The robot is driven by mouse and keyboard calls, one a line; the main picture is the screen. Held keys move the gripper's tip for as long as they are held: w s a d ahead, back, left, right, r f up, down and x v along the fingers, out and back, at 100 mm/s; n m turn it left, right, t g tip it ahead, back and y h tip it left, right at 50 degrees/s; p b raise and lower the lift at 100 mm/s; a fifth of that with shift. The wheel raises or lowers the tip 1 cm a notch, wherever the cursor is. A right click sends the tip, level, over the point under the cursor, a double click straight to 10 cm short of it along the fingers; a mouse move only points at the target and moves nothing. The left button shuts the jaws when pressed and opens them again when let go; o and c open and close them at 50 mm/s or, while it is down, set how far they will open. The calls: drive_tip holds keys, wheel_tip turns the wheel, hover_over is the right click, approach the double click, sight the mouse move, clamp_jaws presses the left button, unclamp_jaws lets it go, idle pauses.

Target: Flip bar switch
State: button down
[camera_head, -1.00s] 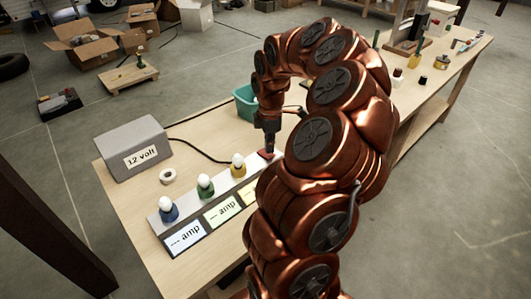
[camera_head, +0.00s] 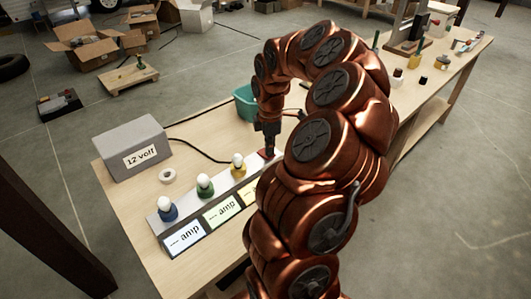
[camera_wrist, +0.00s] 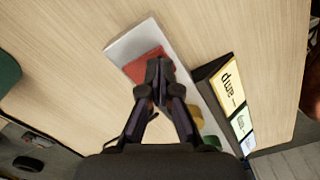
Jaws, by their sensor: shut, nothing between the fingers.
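The bar (camera_head: 216,193) is a long pale strip on the wooden workbench, with a red switch (camera_head: 263,155) at its far end. In the wrist view the red switch (camera_wrist: 145,62) lies on the end of the bar (camera_wrist: 128,42), partly covered by my fingers. My gripper (camera_head: 268,150) points down at the red switch; in the wrist view my gripper (camera_wrist: 160,68) is shut, with its fingertips together over or against the red part. I cannot tell whether they touch it. Which way the switch is tilted is hidden.
Blue, green and yellow bulb holders (camera_head: 204,186) with white bulbs stand along the bar. Lit amp displays (camera_head: 222,209) line its front. A grey 12 volt box (camera_head: 134,147), a tape roll (camera_head: 167,176) and a teal bin (camera_head: 246,102) are nearby. A black cable (camera_head: 205,151) crosses the bench.

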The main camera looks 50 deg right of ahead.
drive_tip(key=shift+f, duration=0.45)
drive_tip(key=shift+r, duration=0.15)
drive_tip(key=shift+r+p, duration=1.05)
drive_tip(key=shift+r, duration=2.35)
